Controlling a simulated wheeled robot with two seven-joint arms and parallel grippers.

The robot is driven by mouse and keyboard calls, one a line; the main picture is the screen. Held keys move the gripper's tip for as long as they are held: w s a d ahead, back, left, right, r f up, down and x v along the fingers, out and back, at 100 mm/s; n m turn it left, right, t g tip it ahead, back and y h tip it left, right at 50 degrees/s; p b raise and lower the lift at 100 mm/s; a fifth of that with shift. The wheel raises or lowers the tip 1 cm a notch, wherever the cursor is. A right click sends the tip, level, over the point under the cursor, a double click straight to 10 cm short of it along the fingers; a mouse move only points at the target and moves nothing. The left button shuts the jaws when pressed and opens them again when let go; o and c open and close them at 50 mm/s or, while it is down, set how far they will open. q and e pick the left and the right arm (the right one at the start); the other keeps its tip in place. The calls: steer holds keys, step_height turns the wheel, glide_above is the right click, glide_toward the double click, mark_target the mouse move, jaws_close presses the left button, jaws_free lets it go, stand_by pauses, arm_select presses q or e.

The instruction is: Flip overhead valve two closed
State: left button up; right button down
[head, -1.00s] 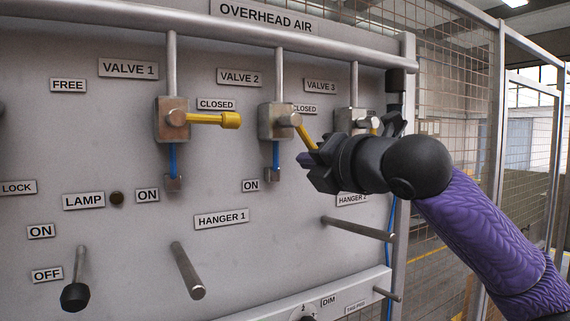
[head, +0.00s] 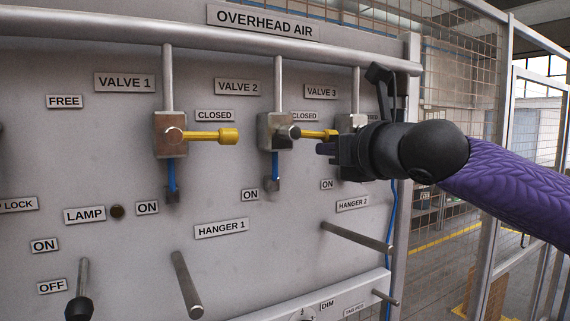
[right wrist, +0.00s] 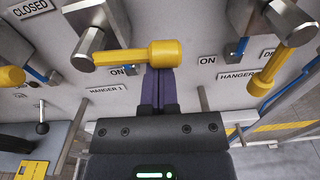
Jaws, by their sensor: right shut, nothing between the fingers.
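The valve 2 lever is yellow (head: 318,134) and points level to the right from its metal valve body (head: 274,131), toward the CLOSED label (head: 304,117). The lever also shows level in the right wrist view (right wrist: 130,57). My right gripper (head: 322,148) is shut and empty, just below the outer end of the lever. In the right wrist view its purple fingers (right wrist: 158,88) sit under the lever's thick end; I cannot tell whether they touch it. My left gripper is not in view.
The valve 1 lever (head: 208,136) also points level right. The valve 3 lever (right wrist: 268,80) slants downward close to my right gripper. Hanger pegs (head: 187,284) (head: 357,237) stick out below the valves. A mesh fence (head: 455,120) stands right of the panel.

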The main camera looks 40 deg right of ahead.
steer(key=shift+d+r+n, duration=0.1)
steer(key=shift+r+n, duration=0.2)
steer(key=shift+n, duration=0.1)
steer(key=shift+p, duration=0.3)
step_height(320, 180, down, 4)
steer(key=w+b, duration=0.1)
steer(key=b, duration=0.1)
steer(key=b+v, duration=0.1)
steer(key=v, duration=0.9)
